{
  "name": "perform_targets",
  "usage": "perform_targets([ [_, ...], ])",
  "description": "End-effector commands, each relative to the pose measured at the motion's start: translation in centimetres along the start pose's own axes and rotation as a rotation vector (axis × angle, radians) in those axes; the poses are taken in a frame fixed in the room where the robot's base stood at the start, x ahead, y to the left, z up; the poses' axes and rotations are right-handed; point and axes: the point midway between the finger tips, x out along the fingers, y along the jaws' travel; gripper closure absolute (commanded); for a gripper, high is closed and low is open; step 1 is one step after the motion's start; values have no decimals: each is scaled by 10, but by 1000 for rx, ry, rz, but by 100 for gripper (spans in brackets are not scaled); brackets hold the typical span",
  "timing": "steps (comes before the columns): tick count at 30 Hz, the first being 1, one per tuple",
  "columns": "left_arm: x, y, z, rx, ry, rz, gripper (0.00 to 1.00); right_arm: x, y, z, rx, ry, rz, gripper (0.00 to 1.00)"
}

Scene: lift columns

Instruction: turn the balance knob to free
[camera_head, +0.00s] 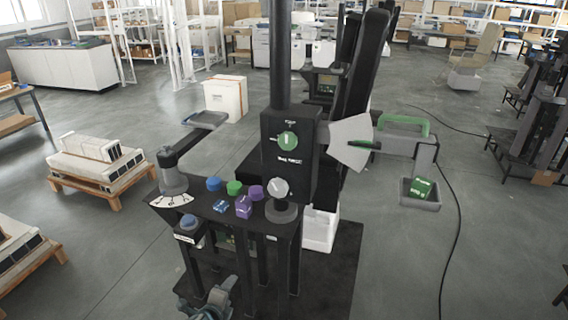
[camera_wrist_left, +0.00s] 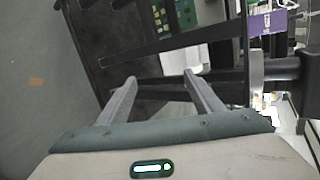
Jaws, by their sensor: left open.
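A green round knob (camera_head: 288,141) with a pale, roughly upright mark sits on the front of a black box on the column. The small white lettering around and below it is too small to read surely. My left gripper (camera_head: 212,297) is at the bottom edge of the head view, low in front of the stand and well below the knob. In the left wrist view its two fingers (camera_wrist_left: 160,88) are apart with nothing between them. Black frame bars lie beyond the fingers. The green knob does not show in the left wrist view. My right gripper is not in view.
An arm with a green handle (camera_head: 404,122) and tray (camera_head: 419,194) extends right.

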Motion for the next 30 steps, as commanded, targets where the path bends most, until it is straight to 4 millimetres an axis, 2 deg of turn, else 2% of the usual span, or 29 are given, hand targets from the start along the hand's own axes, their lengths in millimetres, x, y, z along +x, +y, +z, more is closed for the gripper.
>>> perform_targets([
  [1,-15,-66,3,124,1,-76,40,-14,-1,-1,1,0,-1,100],
  [2,-23,-97,3,201,-2,-116,40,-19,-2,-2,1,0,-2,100],
  [3,-36,-136,0,304,-8,-169,40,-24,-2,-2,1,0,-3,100],
  [6,-79,-228,-6,566,-43,-301,40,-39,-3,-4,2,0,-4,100],
  [9,-126,-299,-14,800,-94,-415,40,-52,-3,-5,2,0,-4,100],
  [12,-171,-347,-22,987,-148,-505,40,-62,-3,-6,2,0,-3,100],
  [15,-205,-376,-27,1122,-196,-565,40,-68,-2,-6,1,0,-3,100],
  [19,-232,-394,-31,1223,-237,-609,40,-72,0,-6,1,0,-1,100],
  [22,-239,-398,-32,1252,-249,-621,40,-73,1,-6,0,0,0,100],
  [30,-239,-399,-33,1255,-251,-622,40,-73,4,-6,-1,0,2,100],
])
